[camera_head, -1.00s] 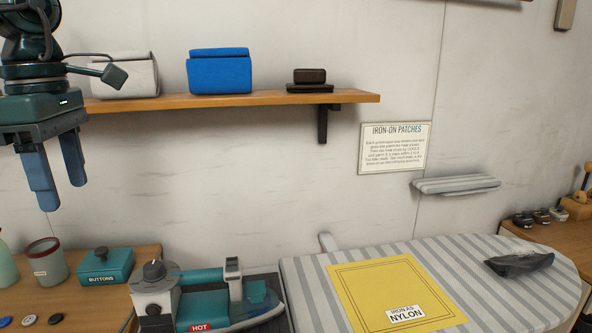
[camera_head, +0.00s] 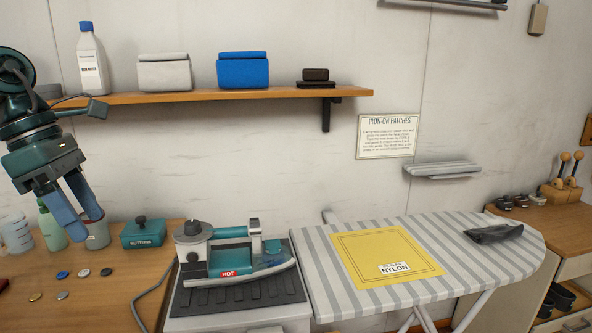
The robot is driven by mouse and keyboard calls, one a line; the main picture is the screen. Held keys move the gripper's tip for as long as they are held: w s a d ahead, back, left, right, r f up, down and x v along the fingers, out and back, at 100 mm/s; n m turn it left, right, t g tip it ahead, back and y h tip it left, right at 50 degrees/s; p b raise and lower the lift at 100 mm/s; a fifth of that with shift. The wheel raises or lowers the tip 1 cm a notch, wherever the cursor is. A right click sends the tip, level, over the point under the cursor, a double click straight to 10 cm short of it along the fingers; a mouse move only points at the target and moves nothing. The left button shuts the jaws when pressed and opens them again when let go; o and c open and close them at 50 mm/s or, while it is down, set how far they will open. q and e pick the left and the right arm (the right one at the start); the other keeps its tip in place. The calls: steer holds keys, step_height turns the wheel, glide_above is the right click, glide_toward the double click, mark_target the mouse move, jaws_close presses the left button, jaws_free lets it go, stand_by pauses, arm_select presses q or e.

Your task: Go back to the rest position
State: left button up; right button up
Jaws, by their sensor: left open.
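My left gripper (camera_head: 82,216) hangs at the left of the head view, with its blue fingers pointing down. It is open and empty, and the fingers are apart. It appears in front of a grey cup (camera_head: 97,236) and partly hides it. My right gripper is not in view.
A teal iron (camera_head: 235,255) marked HOT sits on a dark ribbed rest. A striped ironing board (camera_head: 470,268) holds a yellow cloth (camera_head: 385,250) and a dark folded piece (camera_head: 493,233). A wooden shelf (camera_head: 200,97) bears boxes and a bottle (camera_head: 92,60). A buttons box (camera_head: 143,233) stands on the left table.

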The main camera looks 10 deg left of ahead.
arm_select(q)
step_height(320, 180, down, 28)
steer(key=d+n+t+h+p, duration=0.1)
steer(key=n+t+h, duration=0.2)
steer(key=n+t, duration=0.7)
steer(key=d+n+t+h, duration=0.2)
steer(key=n+t, duration=0.1)
steer(key=n, duration=1.3)
steer(key=s+d+f+n+g+y, duration=0.1)
steer(key=s+d+f+n+y, duration=0.1)
steer(key=s+d+f+n, duration=0.3)
steer(key=s+d+f+n+g+y, duration=0.2)
steer(key=s+d+f+n, duration=0.4)
steer(key=d+f+n, duration=0.4)
steer(key=d+n+y, duration=0.1)
steer(key=d+n, duration=0.1)
steer(key=n, duration=0.2)
steer(key=shift+s+p, duration=0.15)
steer(key=shift+p, duration=0.2)
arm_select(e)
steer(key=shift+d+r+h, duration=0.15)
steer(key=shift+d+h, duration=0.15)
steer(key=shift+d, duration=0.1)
arm_select(q)
steer(key=shift+f, duration=0.1)
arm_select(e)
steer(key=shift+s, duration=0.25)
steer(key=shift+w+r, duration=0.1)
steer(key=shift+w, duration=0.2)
